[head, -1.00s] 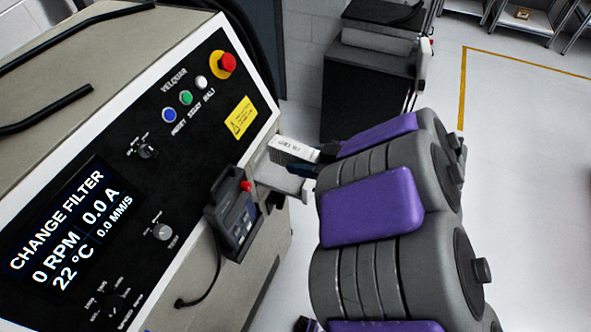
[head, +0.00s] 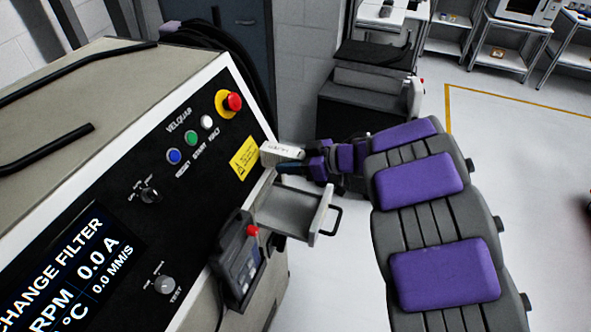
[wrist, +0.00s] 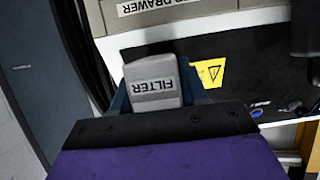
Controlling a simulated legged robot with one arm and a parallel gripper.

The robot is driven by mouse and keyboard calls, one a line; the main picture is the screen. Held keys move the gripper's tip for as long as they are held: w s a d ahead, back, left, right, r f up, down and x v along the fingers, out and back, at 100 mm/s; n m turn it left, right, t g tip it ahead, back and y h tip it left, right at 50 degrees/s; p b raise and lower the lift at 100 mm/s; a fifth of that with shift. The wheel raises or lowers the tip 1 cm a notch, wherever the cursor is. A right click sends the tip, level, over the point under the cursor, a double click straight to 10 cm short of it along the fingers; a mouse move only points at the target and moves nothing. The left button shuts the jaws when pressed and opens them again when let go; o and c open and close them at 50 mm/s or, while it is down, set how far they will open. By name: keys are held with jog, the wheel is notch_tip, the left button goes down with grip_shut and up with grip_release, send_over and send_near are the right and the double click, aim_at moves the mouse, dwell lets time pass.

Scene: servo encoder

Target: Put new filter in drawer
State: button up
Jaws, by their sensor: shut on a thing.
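A light grey filter (head: 282,152) is held in my gripper (head: 291,166), just above and behind the open drawer. In the wrist view the filter (wrist: 153,84) shows its "FILTER" label upside down, between the blue fingers. My gripper is shut on it. The grey drawer (head: 296,209) sticks out from the machine's right side, with a dark handle at its outer end. The filter is apart from the drawer. The drawer floor that shows looks empty.
The machine's control panel (head: 160,190) reads "CHANGE FILTER". A handheld pendant (head: 238,262) with a red button hangs beside the drawer. A dark cabinet (head: 352,118) stands behind my arm. The floor to the right is clear.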

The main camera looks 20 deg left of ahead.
jog(key=shift+w+a+r, duration=0.1)
jog(key=shift+w+a, duration=0.05)
jog(key=shift+w, duration=0.1)
grip_shut()
jog(key=shift+w, duration=0.1)
jog(key=d+f+b, duration=0.1)
jog(key=d+f, duration=0.1)
jog(key=d, duration=0.1)
jog(key=shift+w+f, duration=0.1)
jog(key=shift+f, duration=0.3)
jog(key=shift+f+b, duration=0.25)
jog(key=shift+b, duration=0.1)
jog(key=shift+a, duration=0.5)
jog(key=o, duration=0.9)
grip_release()
jog(key=shift+a, duration=0.3)
jog(key=shift+o, duration=1.3)
jog(key=shift+d+f, duration=0.1)
jog(key=shift+d, duration=0.25)
